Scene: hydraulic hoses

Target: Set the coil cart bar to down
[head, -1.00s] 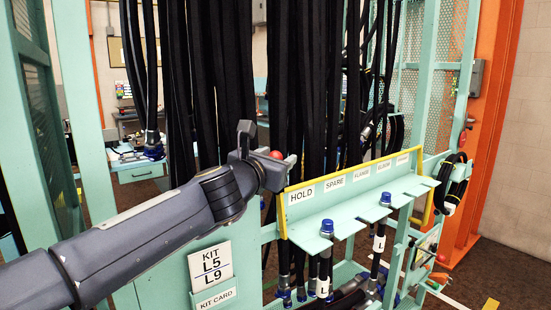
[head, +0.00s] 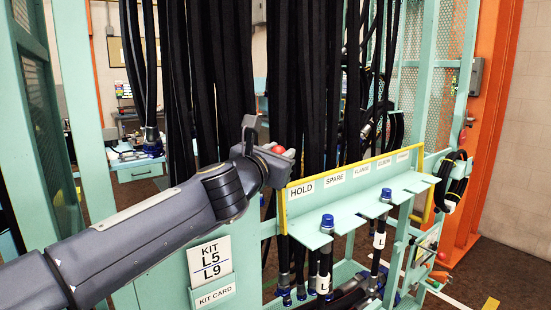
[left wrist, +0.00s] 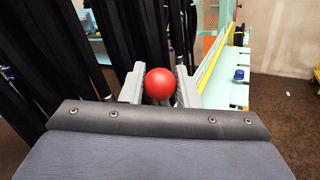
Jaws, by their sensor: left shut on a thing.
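My left gripper (head: 264,158) is shut on a red ball-shaped knob (head: 278,150) at the left end of the labelled shelf. In the left wrist view the red knob (left wrist: 159,83) sits between the two fingers (left wrist: 158,90). The yellow bar (head: 345,173) runs along the top of the shelf's label panel and bends down at both ends. How the knob joins the bar is hidden behind my gripper. My right gripper is not in view.
The mint-green shelf (head: 360,205) carries several labels, including HOLD and SPARE, and hoses with blue caps (head: 327,222). Many black hoses (head: 215,80) hang behind my gripper. A kit card (head: 210,262) is below my arm. An orange post (head: 490,120) stands at right.

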